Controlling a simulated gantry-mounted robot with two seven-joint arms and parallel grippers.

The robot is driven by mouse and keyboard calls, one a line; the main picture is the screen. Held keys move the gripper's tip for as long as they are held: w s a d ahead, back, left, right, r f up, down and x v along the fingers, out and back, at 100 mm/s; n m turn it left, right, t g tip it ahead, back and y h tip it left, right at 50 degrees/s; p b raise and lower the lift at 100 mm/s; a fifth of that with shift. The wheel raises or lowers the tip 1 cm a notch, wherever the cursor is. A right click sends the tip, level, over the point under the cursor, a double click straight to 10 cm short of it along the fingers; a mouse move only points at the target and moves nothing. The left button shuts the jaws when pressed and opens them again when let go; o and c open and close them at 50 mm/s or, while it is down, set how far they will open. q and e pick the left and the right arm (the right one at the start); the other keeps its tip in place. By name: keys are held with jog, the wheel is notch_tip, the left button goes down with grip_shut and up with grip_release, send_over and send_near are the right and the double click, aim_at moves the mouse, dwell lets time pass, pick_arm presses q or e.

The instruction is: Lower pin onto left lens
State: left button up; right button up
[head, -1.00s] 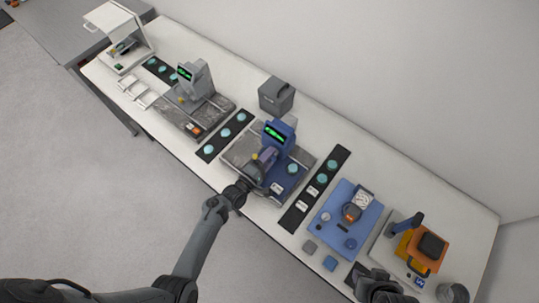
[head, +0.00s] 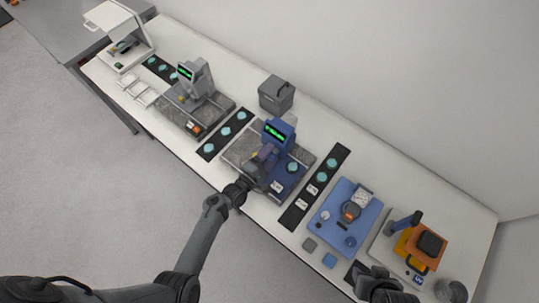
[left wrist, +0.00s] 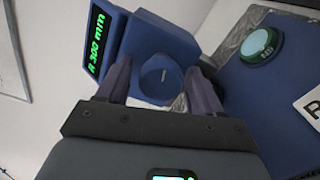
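The blue instrument (head: 277,137) stands mid-bench with a green-lit display; in the left wrist view its display (left wrist: 97,42) reads "R 300 mm". My left gripper (head: 262,160) is at the front of this instrument. In the left wrist view my left gripper (left wrist: 160,80) has its fingers apart, on either side of a round blue part (left wrist: 160,76) with a small pale mark. I see no clear contact. A teal lens (head: 292,168) sits on the blue base, right of the gripper; it also shows in the left wrist view (left wrist: 261,44). I cannot make out the pin. My right gripper (head: 378,284) is at the bottom edge, its fingers unclear.
Black strips with teal lenses lie left (head: 224,134) and right (head: 315,190) of the blue instrument. A grey instrument (head: 196,78) is further left. A grey box (head: 276,94) stands behind. A blue tray (head: 335,228) and an orange device (head: 421,248) are on the right.

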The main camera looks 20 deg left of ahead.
pick_arm(q)
jog(key=shift+s, duration=0.1)
jog(key=v, duration=1)
jog(key=shift+s+a+b, duration=0.15)
jog(key=shift+s+b, duration=0.2)
jog(key=shift+b, duration=0.05)
